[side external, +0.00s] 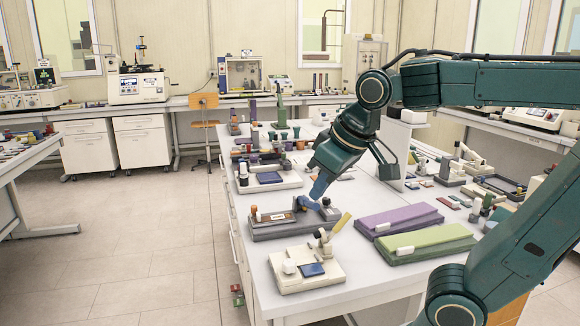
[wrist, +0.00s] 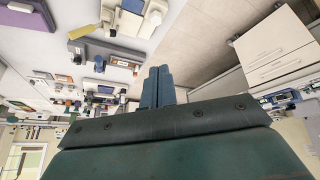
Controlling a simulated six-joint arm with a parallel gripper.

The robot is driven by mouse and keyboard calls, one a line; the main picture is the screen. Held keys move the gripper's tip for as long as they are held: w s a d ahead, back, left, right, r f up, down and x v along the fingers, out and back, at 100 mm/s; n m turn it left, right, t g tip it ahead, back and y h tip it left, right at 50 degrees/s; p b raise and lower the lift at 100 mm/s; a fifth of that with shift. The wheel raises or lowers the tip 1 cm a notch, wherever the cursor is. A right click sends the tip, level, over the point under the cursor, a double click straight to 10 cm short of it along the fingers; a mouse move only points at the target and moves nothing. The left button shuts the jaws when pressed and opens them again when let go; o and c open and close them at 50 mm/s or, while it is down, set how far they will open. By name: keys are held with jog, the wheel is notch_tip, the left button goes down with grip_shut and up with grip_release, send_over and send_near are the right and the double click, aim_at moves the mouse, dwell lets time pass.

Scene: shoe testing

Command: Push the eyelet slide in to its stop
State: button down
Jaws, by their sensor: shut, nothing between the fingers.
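My gripper (side external: 317,192) is shut and empty, its blue fingers angled down over a dark grey fixture (side external: 268,233) near the bench's front edge. The fingertips look close above the fixture's right half; whether they touch it I cannot tell. The fixture carries an orange-brown knob, a small label, a blue part (side external: 307,203) and a grey block at its right end. Which part is the eyelet slide is too small to tell. In the wrist view the closed fingers (wrist: 158,72) stand in the middle, with the grey fixture (wrist: 115,60) to their left.
A purple block (side external: 400,219) and a green block (side external: 430,243) lie to the right. Another cream fixture (side external: 268,185) and several small tools stand behind. Bare bench (side external: 362,283) lies right of the front fixture.

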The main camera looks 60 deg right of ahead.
jog(key=w+d+r+m+g+h, duration=0.1)
jog(key=w+d+m+h, duration=0.15)
jog(key=w, duration=0.85)
jog(key=w+d+r+m+g+h, duration=0.15)
jog(key=w+d, duration=0.25)
jog(key=w, duration=0.6)
jog(key=w+d+f+m+g+h, duration=0.2)
jog(key=w+f+m, duration=0.1)
jog(key=w+f, duration=1)
notch_tip(320, 180, down, 2)
jog(key=shift+f, duration=0.15)
jog(key=shift+w+d+f+g, duration=0.1)
jog(key=shift+d+f+g, duration=0.05)
jog(key=shift+g, duration=0.2)
jog(key=shift+s+d+f, duration=0.35)
jog(key=shift+d+f, duration=0.95)
jog(key=shift+d, duration=0.2)
jog(key=shift+s+d+f, duration=0.3)
jog(key=shift+d+f, duration=1)
jog(key=shift+d, duration=0.15)
jog(key=shift+s+d+f, duration=0.35)
jog(key=shift+d+f, duration=0.95)
jog(key=shift+d, duration=0.2)
